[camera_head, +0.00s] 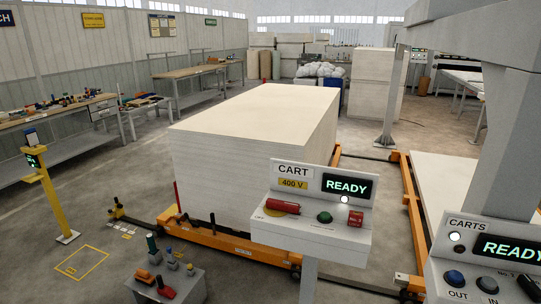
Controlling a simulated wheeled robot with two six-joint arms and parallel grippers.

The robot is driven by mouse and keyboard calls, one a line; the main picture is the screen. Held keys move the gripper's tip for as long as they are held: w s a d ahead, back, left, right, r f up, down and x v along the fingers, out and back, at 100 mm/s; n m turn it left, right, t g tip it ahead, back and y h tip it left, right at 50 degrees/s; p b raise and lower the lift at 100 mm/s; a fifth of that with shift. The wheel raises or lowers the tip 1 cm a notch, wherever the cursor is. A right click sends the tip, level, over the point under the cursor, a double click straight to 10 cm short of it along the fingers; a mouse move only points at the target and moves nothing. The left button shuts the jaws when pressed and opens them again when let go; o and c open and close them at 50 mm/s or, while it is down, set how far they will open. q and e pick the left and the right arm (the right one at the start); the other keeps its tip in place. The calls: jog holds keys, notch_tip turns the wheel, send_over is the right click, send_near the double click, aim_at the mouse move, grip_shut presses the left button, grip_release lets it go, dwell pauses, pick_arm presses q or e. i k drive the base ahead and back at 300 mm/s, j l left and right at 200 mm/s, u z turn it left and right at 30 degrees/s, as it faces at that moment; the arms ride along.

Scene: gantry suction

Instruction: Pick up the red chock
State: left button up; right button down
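A small grey stand (190,288) at the bottom left holds several small items. Among them a red piece (166,291) with a dark upright part lies near the stand's front edge; it may be the red chock, but it is too small to be sure. An orange piece (144,275) lies just behind it to the left, and grey pieces with dark upright tops stand behind. Neither of my grippers shows in the head view.
A tall stack of pale boards (240,165) rests on an orange cart frame (235,242). A CART console (310,228) reading READY stands right of the grey stand, with a CARTS console (480,275) further right. A yellow post (52,195) stands left. Floor between is mostly clear.

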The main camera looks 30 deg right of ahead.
aim_at(163, 290)
jog(key=i+j+z, duration=0.5)
jog(key=i+j, duration=0.2)
jog(key=i, duration=0.4)
jog(key=i+j+z, duration=0.45)
jog(key=i+j, duration=0.5)
jog(key=j, duration=0.15)
